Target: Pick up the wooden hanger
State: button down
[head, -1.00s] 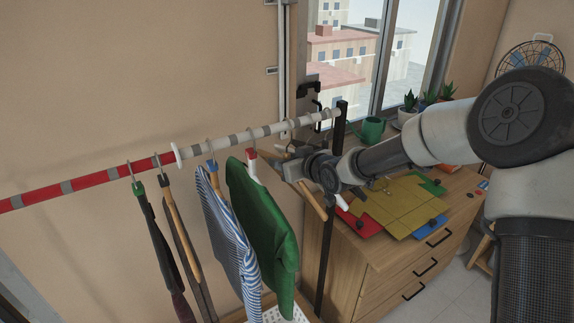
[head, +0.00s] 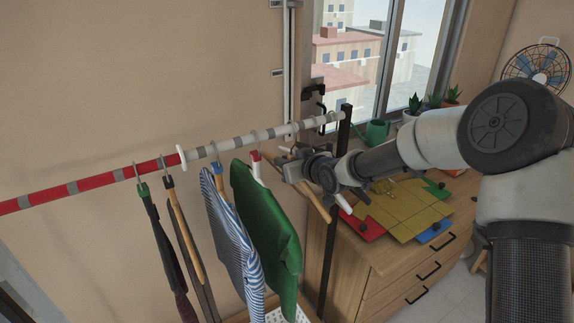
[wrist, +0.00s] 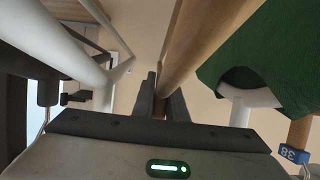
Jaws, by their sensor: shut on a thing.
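The wooden hanger (head: 316,202) is at the right end of the clothes rail, beside the green garment. Its lower wooden arm slants down in front of the dark rail post. My gripper (head: 291,169) is at the hanger, just below the rail, with its fingers shut on the wood. In the wrist view, the wooden bar of the hanger (wrist: 203,42) runs up from between the two dark fingertips (wrist: 162,98). Whether the hanger's hook still touches the rail cannot be told.
The green garment (head: 266,220) hangs close to the gripper's left, with a striped garment (head: 236,235) beyond it. The rail (head: 222,145) passes just above.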

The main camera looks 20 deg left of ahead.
jog(key=r, duration=0.3)
jog(key=shift+d+r+b, duration=0.2)
jog(key=shift+r+b, duration=0.05)
jog(key=shift+b, duration=0.1)
send_over(322, 206)
